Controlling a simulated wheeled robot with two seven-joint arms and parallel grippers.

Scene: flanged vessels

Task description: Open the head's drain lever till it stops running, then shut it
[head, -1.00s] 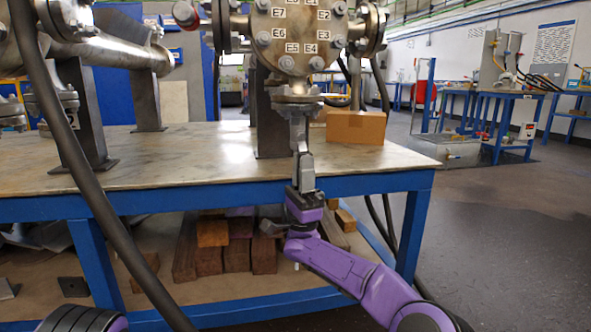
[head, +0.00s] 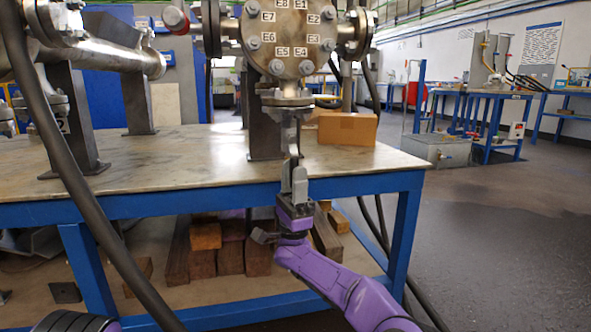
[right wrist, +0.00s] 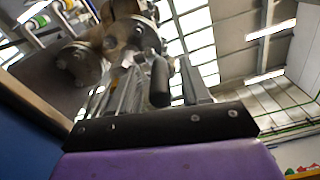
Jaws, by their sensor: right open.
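The vessel head (head: 290,40) is a round bolted metal cover with labelled bolts, at top centre of the head view. A flanged drain outlet (head: 287,98) hangs under it. The drain lever's dark handle (right wrist: 160,82) shows in the right wrist view, between the two grey fingers and apart from them as far as I can see. My right gripper (head: 293,172) is open, pointing up below the outlet, in front of the table edge. In the head view the fingers partly hide the lever. My left gripper is out of view.
The steel-topped table (head: 200,185) has a blue frame. A thick black hose (head: 85,190) crosses the left side. Wooden blocks (head: 230,258) lie on the lower shelf.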

